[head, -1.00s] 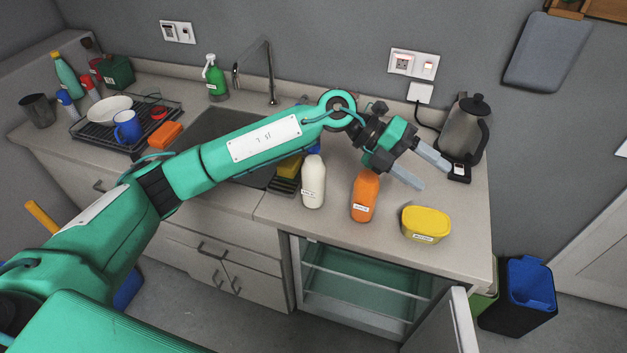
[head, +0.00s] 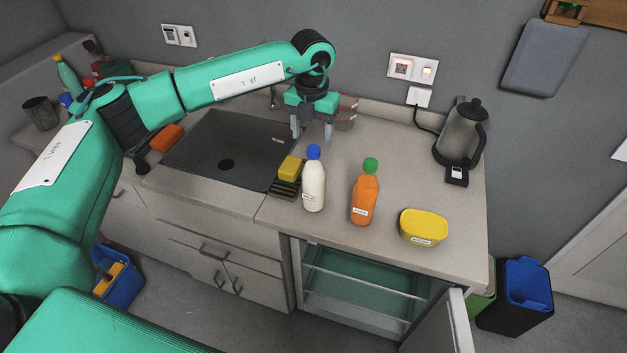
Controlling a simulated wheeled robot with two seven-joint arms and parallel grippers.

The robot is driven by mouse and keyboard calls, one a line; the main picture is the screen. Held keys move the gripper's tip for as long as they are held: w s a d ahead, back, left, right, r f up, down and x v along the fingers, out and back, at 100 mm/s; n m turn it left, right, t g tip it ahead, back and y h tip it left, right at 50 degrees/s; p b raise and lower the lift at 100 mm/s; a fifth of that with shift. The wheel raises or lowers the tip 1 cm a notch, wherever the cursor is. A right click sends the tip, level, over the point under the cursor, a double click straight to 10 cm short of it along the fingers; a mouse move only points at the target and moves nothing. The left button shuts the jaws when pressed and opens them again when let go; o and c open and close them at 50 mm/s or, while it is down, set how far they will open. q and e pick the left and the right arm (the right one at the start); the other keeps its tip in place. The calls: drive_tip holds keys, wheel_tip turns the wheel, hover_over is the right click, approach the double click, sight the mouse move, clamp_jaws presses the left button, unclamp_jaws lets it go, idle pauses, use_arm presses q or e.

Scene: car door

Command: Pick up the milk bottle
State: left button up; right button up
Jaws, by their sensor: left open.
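The milk bottle (head: 314,187) is white with a blue cap and a small label. It stands upright on the counter, near the front edge to the right of the sink. My left gripper (head: 312,138) points down just behind and above the bottle's cap in the picture. Its two grey fingers are apart with nothing between them, and I cannot tell the exact gap to the cap. My right gripper does not show.
An orange juice bottle (head: 364,196) with a green cap stands right of the milk. A yellow tub (head: 422,227) and a kettle (head: 459,135) are further right. A yellow sponge (head: 290,168) lies left of the milk, beside the sink (head: 215,150). The fridge below (head: 365,280) is open.

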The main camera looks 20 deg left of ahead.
sight(314, 148)
use_arm(q)
wheel_tip(314, 148, down, 2)
drive_tip(key=shift+f, duration=0.1)
drive_tip(key=shift+d+f+p, duration=0.1)
drive_tip(key=shift+f+p, duration=0.1)
drive_tip(key=shift+p, duration=0.35)
wheel_tip(314, 148, down, 4)
drive_tip(key=p, duration=0.3)
drive_tip(key=shift+r, duration=0.15)
drive_tip(key=shift+w+f, duration=0.1)
drive_tip(key=shift+f, duration=0.5)
drive_tip(key=c, duration=1.3)
drive_tip(key=shift+r, duration=0.1)
clamp_jaws()
